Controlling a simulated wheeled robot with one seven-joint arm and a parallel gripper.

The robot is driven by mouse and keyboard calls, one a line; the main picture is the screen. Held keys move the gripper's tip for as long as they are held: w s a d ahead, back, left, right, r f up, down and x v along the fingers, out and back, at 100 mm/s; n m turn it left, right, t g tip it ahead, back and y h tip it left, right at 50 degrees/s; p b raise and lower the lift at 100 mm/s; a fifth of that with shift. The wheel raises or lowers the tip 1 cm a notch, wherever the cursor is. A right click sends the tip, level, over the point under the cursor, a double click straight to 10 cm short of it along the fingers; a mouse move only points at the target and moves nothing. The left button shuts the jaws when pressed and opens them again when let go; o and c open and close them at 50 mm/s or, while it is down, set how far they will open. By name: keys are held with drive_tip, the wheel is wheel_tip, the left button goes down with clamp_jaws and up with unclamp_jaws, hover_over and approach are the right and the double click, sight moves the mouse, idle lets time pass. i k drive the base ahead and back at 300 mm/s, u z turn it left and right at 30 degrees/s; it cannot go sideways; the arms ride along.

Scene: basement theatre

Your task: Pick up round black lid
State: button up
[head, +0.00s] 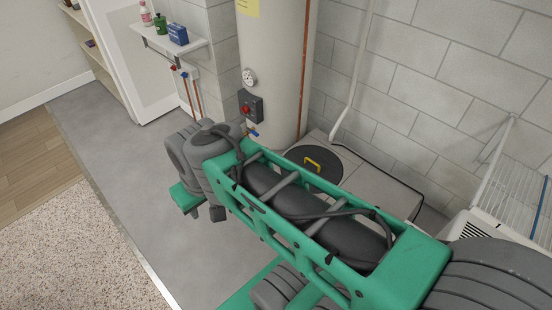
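The round black lid (298,164) lies flat on the top of a low grey box beside the tall tank. A yellow handle (319,163) stands up on it. My green and grey arm crosses in front of the lid and hides its near edge. I cannot make out my gripper's fingers in the head view, so its place relative to the lid does not show.
A tall cream tank (275,70) with a gauge and red knob stands behind the lid. A block wall and pipes are close behind. A wire rack (525,180) is at the right. Grey floor (110,150) is clear at the left.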

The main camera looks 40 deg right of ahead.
sight(320, 161)
drive_tip(key=z, duration=0.05)
drive_tip(key=i, duration=1.3)
drive_tip(key=z, duration=0.85)
drive_tip(key=i, duration=0.65)
drive_tip(key=z, duration=0.35)
